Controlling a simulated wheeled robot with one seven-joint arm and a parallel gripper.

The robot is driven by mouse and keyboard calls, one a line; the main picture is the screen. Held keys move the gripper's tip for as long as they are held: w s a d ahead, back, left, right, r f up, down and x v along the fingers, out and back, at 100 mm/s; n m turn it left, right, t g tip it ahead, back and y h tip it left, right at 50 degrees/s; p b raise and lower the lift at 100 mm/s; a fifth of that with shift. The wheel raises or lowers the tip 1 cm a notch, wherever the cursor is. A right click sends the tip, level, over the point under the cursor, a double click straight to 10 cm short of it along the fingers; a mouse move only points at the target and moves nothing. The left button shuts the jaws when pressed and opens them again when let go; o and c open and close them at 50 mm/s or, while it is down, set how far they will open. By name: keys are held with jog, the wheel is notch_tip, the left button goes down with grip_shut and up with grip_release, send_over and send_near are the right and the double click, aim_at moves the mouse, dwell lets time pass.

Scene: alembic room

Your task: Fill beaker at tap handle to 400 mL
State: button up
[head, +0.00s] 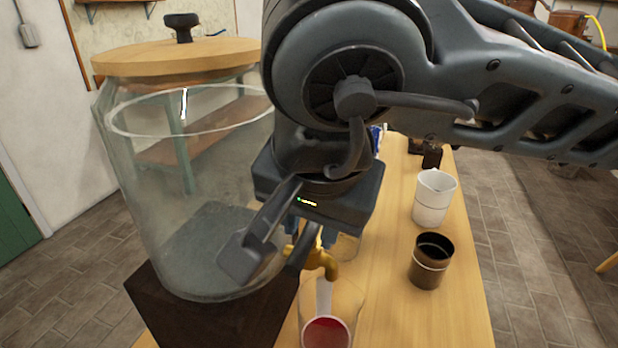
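A large glass jar (150,190) with a round wooden lid stands at the left on a dark block (215,318). A brass tap (322,259) is at its lower right, and its handle is largely hidden behind my gripper. A clear glass beaker (350,297) stands below the tap, cut off by the bottom edge. A round red surface (326,334) shows low in it, and a pale strip runs from the spout down towards it. No volume marks are readable. My gripper (292,232) is by the tap handle; its fingertips are partly hidden, so its grip is unclear.
A white cup (434,197) and a dark brown cup (431,261) stand on the right of the wooden table (390,318). A small dark object (431,157) is farther back. My arm crosses the upper right. Bare tabletop lies between beaker and cups.

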jog(key=shift+x, duration=0.75)
jog(key=shift+c, duration=0.2)
grip_shut()
jog(key=shift+c, duration=1.8)
grip_release()
grip_shut()
